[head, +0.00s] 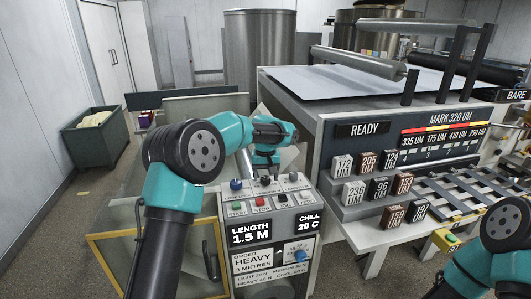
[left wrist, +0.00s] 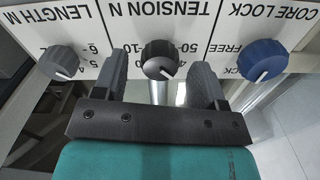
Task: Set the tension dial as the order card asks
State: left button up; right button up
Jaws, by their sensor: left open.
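The tension dial is a dark round knob with a white pointer line, under inverted "TENSION N" lettering in the left wrist view (left wrist: 160,68). It also shows small on the console top in the head view (head: 265,181). My left gripper (left wrist: 161,62) is open, with one finger on each side of the dial. I cannot tell whether either finger touches it. In the head view the left gripper (head: 265,169) points down over the console. The order card (head: 252,262) on the console front reads "HEAVY", "3 METRES", with small print below. My right gripper is out of view.
The grey length knob (left wrist: 58,62) and blue core lock knob (left wrist: 262,60) flank the dial. Buttons (head: 260,202) and a "1.5 M" display (head: 250,233) lie below. A chill dial (head: 302,256) is beside the card. The coating machine (head: 340,145) stands close right.

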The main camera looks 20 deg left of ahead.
aim_at(266, 177)
pick_arm(q)
notch_tip(266, 177, up, 17)
dwell(0.5)
jog(key=shift+f, duration=0.15)
